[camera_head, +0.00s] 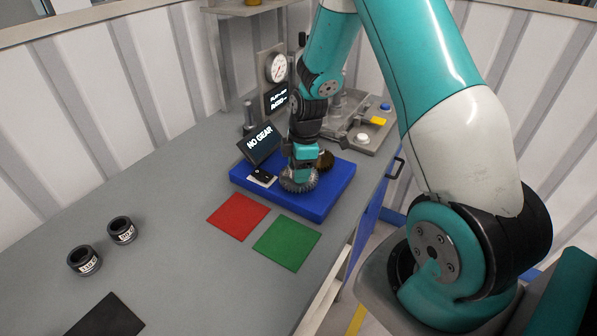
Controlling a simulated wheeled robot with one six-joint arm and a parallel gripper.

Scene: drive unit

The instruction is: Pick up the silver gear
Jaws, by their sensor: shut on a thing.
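The silver gear (298,180) is at the front middle of the blue block (318,207), directly under my gripper. My gripper (303,174) points down and is shut on the silver gear, covering part of its top. I cannot tell whether the gear touches the block or is slightly above it. A darker brownish gear (325,160) shows just behind my gripper, partly hidden.
A screen reading "NO GEAR" (259,144) stands left of my gripper. A red mat (238,216) and a green mat (287,243) lie in front. Two black rings (122,230) and a black mat (106,318) lie left. A dial gauge (277,68) and fixture (359,124) stand behind.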

